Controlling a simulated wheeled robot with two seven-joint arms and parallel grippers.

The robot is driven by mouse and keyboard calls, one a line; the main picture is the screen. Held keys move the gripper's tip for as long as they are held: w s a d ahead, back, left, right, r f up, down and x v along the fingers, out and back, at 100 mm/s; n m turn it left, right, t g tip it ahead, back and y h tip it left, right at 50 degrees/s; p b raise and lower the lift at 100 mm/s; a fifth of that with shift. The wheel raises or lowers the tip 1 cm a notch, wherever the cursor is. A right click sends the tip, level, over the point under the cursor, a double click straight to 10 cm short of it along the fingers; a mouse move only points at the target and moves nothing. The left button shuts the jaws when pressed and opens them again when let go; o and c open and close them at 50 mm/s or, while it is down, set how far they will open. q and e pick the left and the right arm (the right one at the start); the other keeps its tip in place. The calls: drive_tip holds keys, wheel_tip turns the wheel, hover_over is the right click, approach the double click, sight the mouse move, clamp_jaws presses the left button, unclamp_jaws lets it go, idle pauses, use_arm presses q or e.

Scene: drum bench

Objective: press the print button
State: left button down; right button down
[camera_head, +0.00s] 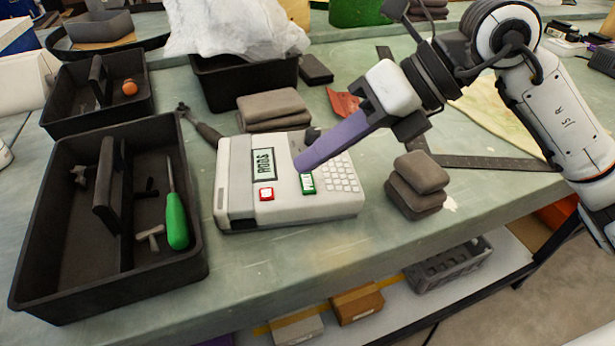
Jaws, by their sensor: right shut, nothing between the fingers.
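A white label-printer-like device (237,199) sits on the green bench, with a small display (263,164), a red button (266,194), a green button (308,184) and a white keypad (340,175). The green button carries pale lettering too small to read surely. My right gripper (300,165) comes in from the upper right with its purple fingers shut and empty. Its tips are over the device, just above the green button in the picture. I cannot tell whether they touch the device. My left gripper is not in view.
Black trays (35,262) stand left of the device, one holding a green-handled screwdriver (176,220). Folded grey cloths (273,108) lie behind it, and a grey stack (416,186) lies to its right. The bench front (330,250) is clear.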

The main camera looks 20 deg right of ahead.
drive_tip(key=shift+f, duration=0.1)
idle(0.5)
drive_tip(key=shift+f+b, duration=0.35)
drive_tip(key=shift+b, duration=0.05)
